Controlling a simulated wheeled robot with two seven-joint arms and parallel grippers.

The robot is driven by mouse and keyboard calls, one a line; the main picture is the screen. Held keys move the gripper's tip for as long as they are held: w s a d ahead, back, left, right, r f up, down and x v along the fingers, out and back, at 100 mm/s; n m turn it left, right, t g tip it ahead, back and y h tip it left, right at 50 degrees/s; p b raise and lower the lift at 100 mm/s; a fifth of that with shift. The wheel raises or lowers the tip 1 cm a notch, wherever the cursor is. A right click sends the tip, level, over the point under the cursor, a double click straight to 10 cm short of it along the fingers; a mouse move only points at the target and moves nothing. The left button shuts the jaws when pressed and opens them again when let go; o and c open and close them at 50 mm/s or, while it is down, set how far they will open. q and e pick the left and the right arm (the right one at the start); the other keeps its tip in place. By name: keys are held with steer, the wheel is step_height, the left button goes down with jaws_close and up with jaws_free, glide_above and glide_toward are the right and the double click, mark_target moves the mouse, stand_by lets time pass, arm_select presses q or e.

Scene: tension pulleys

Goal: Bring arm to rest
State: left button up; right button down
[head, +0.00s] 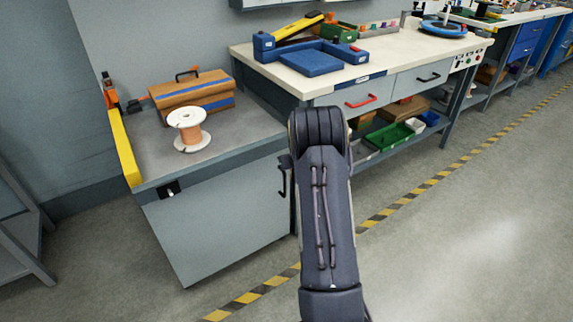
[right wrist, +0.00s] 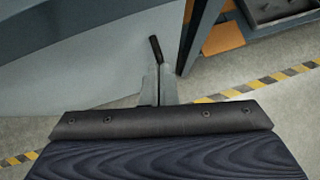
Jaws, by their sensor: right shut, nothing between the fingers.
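My right arm (head: 325,210) rises through the middle of the head view, in front of the grey cabinet and the workbench. Its gripper is hidden behind the arm's end there. In the right wrist view my right gripper (right wrist: 160,78) is shut and empty, with its fingers together. It points towards the grey cabinet front, and a dark handle (right wrist: 156,48) appears just beyond the fingertips. I cannot tell whether they touch. My left gripper is not in view.
The grey cabinet (head: 215,225) carries a wire spool (head: 187,130) and a brown toolbox (head: 195,90). The workbench (head: 400,55) holds blue fixtures (head: 310,62) and a blue wheel (head: 443,29), with bins (head: 388,136) below. Open floor (head: 470,230) lies right, beyond a yellow-black stripe (head: 405,200).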

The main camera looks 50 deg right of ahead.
steer(key=shift+s+d+v, duration=0.15)
steer(key=shift+d+v, duration=0.05)
steer(key=shift+v, duration=1.1)
steer(key=shift+s+d+v, duration=0.1)
steer(key=shift+d+v, duration=0.1)
steer(key=shift+v, duration=1.05)
steer(key=s+a+r+m+h, duration=0.1)
steer(key=s+a+r+m, duration=0.2)
steer(key=a+r+m, duration=0.35)
steer(key=s+a+r+m, duration=0.2)
steer(key=a+r+m, duration=0.1)
steer(key=r+m, duration=0.55)
steer(key=s+a+f+m+g+y, duration=0.1)
steer(key=s+a+m+y, duration=0.2)
steer(key=s+a+m, duration=0.55)
steer(key=s+a+m+y, duration=0.3)
steer(key=s+a, duration=0.2)
steer(key=a, duration=0.7)
steer(key=s+a+f+m+g+y, duration=0.1)
steer(key=s+a+m+y, duration=0.2)
steer(key=s+a+m, duration=0.55)
step_height(320, 180, up, 17)
steer(key=a+n+p, duration=0.2)
steer(key=p, duration=1.5)
steer(key=shift+w+n, duration=0.4)
